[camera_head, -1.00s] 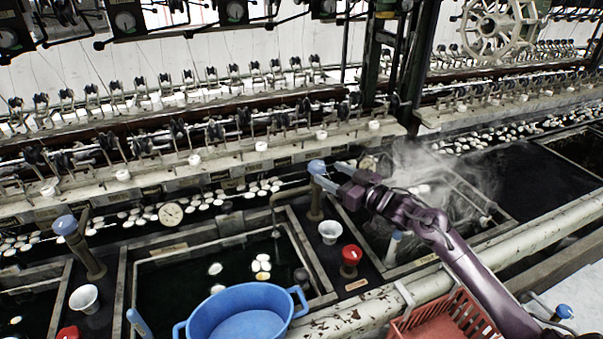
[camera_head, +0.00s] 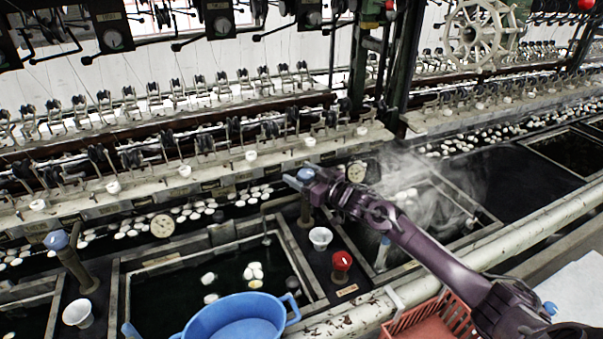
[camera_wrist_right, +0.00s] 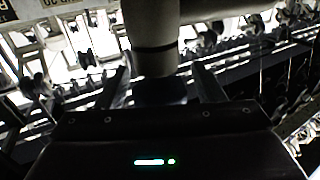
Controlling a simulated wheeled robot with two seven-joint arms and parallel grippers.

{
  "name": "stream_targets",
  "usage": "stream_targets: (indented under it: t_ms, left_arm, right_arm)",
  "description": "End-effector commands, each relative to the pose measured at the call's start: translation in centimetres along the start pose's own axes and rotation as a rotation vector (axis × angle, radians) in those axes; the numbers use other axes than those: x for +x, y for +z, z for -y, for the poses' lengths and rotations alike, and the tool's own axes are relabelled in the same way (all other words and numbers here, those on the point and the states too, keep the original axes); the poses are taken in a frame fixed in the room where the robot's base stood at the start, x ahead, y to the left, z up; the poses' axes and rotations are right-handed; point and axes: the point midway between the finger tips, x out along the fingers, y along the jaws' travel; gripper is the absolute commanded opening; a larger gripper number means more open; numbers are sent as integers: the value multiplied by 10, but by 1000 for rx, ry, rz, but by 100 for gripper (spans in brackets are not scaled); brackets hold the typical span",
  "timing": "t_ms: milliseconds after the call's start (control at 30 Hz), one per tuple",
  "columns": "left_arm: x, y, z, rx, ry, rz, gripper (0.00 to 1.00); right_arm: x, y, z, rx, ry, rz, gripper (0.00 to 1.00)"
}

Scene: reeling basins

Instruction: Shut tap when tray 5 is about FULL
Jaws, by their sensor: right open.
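A tap with a blue knob (camera_head: 306,173) stands on a dark post (camera_head: 305,212) between two basins. Its bent spout (camera_head: 265,218) reaches over the left basin (camera_head: 145,262), which holds dark water and several pale cocoons. No number 5 is readable, so I cannot tell which basin is tray 5. My right gripper (camera_head: 313,182) is open at the tap's top. In the right wrist view, the gripper (camera_wrist_right: 163,83) has one finger on each side of a thick post (camera_wrist_right: 155,40). I cannot tell whether the fingers touch it. My left gripper is out of view.
A blue tub (camera_head: 240,318), a white cup (camera_head: 320,237) and a red knob (camera_head: 342,261) are nearby. Steam rises over the right basin (camera_head: 480,212). A red crate (camera_head: 430,322) stands under my right arm. Another blue-topped tap (camera_head: 57,240) is at the left.

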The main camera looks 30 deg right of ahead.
Motion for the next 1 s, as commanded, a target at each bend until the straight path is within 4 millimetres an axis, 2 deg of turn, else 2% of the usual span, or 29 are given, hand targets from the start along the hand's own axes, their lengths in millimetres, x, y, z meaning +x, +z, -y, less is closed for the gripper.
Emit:
stream_targets:
  t_ms: [267,600,1000]
  left_arm:
    - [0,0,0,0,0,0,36]
    - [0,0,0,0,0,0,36]
    - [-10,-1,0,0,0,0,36]
  right_arm:
    - [2,0,0,-1,0,0,62]
    - [1,0,0,-1,0,0,19]
    - [1,-2,0,3,81,0,18]
